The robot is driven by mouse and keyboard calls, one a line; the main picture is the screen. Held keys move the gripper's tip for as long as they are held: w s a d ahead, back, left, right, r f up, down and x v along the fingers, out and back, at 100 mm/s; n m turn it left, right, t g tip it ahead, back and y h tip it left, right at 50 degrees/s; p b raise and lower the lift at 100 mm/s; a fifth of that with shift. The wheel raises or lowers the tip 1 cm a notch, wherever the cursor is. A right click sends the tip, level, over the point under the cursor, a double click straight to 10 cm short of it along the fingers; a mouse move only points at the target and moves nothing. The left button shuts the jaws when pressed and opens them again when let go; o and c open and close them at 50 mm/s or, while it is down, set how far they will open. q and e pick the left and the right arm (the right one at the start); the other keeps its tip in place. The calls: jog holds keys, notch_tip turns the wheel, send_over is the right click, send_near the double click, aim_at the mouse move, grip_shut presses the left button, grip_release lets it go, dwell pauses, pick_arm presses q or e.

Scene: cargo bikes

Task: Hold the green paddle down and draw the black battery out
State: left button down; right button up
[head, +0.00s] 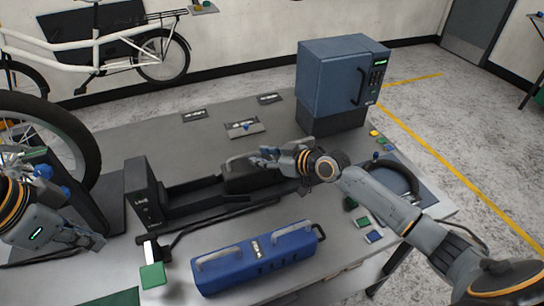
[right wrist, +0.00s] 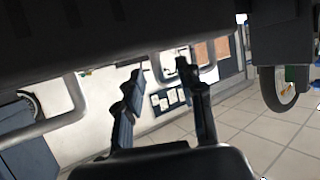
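The black battery (head: 252,178) lies in a long black cradle on the grey workbench. The cradle has an upright black end block (head: 143,192) at its left. The green paddle (head: 152,275) is at the bench's front left, below that block. My right gripper (head: 268,157) is just above the battery's right part. In the right wrist view its two fingers (right wrist: 160,95) are apart, with a grey handle bar showing between and beyond their tips; I cannot tell if they touch it. My left gripper (head: 80,238) is left of the paddle, apart from it; its fingers are too small to judge.
A blue case (head: 255,258) with grey handles lies in front of the cradle. A blue cabinet (head: 340,80) stands at the back right. A bike wheel (head: 75,150) is close by my left arm. Small coloured pieces and a dark ring lie at the right. The back left bench is mostly clear.

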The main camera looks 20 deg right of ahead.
jog(key=v, duration=1.1)
jog(key=shift+s+d, duration=0.2)
jog(key=shift+d, duration=0.05)
jog(key=shift+r, duration=0.1)
